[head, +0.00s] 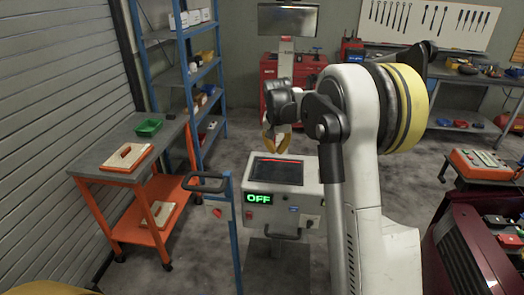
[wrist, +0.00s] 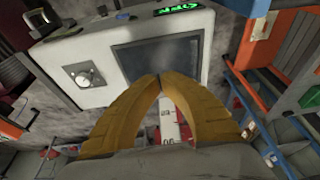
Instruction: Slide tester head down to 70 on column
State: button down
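The tester head is a white box (head: 298,201) with a dark screen and a green "OFF" display, standing in the middle of the head view. In the wrist view the box (wrist: 55,50) appears upside down, with a round knob on its left side. A pale column (head: 286,62) rises behind it.
An orange cart (head: 120,175) with a green bin stands at the left, beside a blue shelf rack (head: 190,70). A black handle on a blue post (head: 208,183) stands just left of the box. A dark red machine (head: 465,255) is at the right. Open floor lies in between.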

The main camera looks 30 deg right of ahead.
jog(key=w+d, duration=0.1)
jog(key=b, duration=0.3)
send_near(276, 180)
jog(key=w+d+f, duration=0.1)
jog(key=f, duration=0.1)
jog(key=w+d+f, duration=0.1)
jog(key=w+f, duration=0.1)
jog(key=w+d+f, duration=0.1)
jog(key=f, duration=0.1)
jog(key=shift+w+f, duration=0.25)
jog(key=shift+f, duration=0.45)
notch_tip(276, 180, down, 14)
jog(key=b, duration=0.7)
jog(key=shift+f, duration=0.2)
jog(key=p+v, duration=0.1)
jog(key=v, duration=0.3)
jog(key=p+v, duration=0.2)
jog(key=v, duration=0.3)
jog(key=w+p+v, duration=0.1)
jog(key=v, duration=0.4)
jog(key=shift+d+r, duration=0.15)
jog(key=shift+d, duration=0.1)
